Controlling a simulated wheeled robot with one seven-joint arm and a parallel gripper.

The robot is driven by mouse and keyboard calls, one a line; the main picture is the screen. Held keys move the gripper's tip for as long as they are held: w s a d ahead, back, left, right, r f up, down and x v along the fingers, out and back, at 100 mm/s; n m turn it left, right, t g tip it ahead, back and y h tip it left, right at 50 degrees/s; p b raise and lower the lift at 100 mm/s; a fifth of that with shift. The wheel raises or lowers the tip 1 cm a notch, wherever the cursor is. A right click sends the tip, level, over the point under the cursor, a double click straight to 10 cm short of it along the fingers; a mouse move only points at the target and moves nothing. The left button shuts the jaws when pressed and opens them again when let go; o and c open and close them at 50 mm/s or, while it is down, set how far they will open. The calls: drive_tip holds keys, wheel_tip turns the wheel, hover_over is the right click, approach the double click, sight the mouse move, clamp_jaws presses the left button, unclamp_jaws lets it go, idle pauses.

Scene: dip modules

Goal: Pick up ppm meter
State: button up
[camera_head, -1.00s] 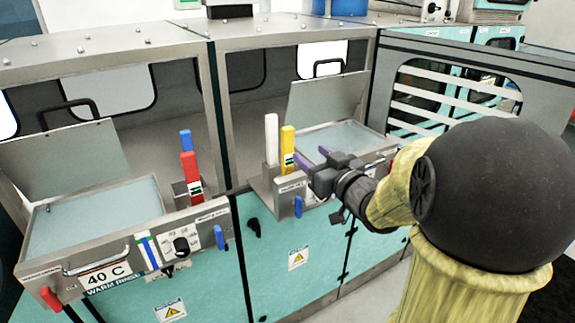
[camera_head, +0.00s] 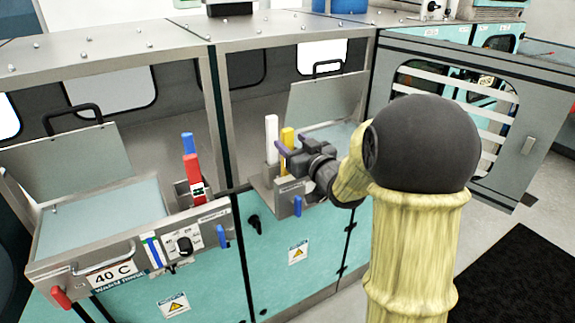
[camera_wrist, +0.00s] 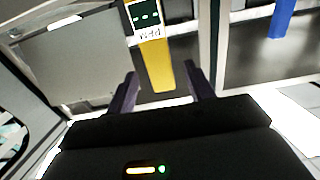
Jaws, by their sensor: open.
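The ppm meter is a yellow upright stick (camera_head: 288,136) standing in the holder by the right-hand basin, its lower part hidden behind my gripper in the head view. In the wrist view the yellow meter (camera_wrist: 157,62) shows a dark display and a label reading PPM, upside down. My gripper (camera_head: 283,156) is at the meter's near side. In the wrist view its two purple fingers (camera_wrist: 162,82) are open and apart, with the meter's yellow end just beyond and between their tips. I cannot tell whether either finger touches it.
A white stick (camera_head: 271,139) stands close left of the yellow meter in the same holder (camera_head: 265,192). A red meter (camera_head: 193,175) and a blue stick (camera_head: 187,143) stand by the left basin (camera_head: 100,218). A raised lid (camera_head: 325,102) stands behind the right basin.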

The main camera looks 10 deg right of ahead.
sight(289, 141)
drive_tip(key=shift+p+x, duration=0.45)
drive_tip(key=shift+x, duration=1.15)
drive_tip(key=c, duration=1)
